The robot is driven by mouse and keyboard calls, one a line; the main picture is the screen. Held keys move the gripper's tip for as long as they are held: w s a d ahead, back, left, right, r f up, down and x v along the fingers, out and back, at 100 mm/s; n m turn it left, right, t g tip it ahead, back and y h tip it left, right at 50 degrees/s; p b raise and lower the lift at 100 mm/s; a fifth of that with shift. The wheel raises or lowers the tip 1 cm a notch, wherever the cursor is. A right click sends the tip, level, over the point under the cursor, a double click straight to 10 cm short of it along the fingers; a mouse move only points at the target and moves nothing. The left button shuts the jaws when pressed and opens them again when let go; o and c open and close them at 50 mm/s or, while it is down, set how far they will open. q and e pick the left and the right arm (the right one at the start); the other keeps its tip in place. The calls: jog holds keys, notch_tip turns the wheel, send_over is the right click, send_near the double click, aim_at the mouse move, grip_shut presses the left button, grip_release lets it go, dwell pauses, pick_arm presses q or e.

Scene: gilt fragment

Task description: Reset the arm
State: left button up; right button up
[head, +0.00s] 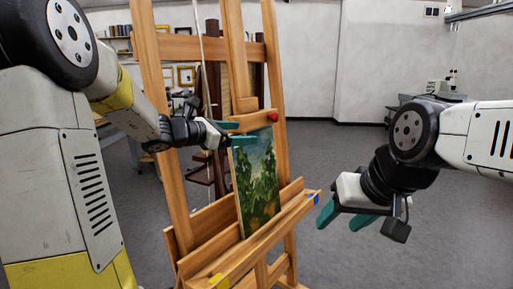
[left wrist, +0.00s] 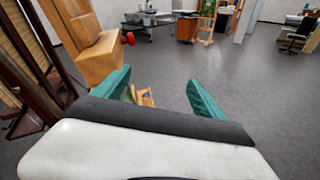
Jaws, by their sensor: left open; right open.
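A wooden easel (head: 177,200) stands in the middle of the head view and holds a small green landscape painting (head: 257,185) on its ledge. My left gripper (head: 238,131) is open with teal fingers, at the painting's top edge in the picture; I cannot tell whether it touches. In the left wrist view the left gripper (left wrist: 159,76) shows its fingers apart with nothing held between them. The easel's upper clamp with a red knob (left wrist: 128,38) is just to the left. My right gripper (head: 343,217) is open and empty, right of the easel, fingers pointing down-left.
The easel ledge (head: 265,240) juts forward, with small blue and yellow pieces on it. Grey floor (head: 335,150) is open right of the easel. A desk with a microscope (head: 440,88) stands at the far right. An office chair (left wrist: 298,35) is far back in the left wrist view.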

pick_arm(q)
jog(key=s+d+f+m+g+y, duration=0.2)
jog(key=s+m+g, duration=0.1)
jog(key=s+m, duration=0.55)
jog(key=s+d+f+m+g+y, duration=0.1)
jog(key=s+f+m+g+y, duration=0.15)
jog(key=s+m, duration=0.65)
jog(key=s+a+f+m+y, duration=0.4)
jog(key=s+a, duration=0.5)
jog(key=s, duration=0.3)
jog(key=m+t+y, duration=0.1)
jog(key=m, duration=0.1)
jog(key=shift+f+m, duration=0.15)
jog(key=shift+m, duration=0.2)
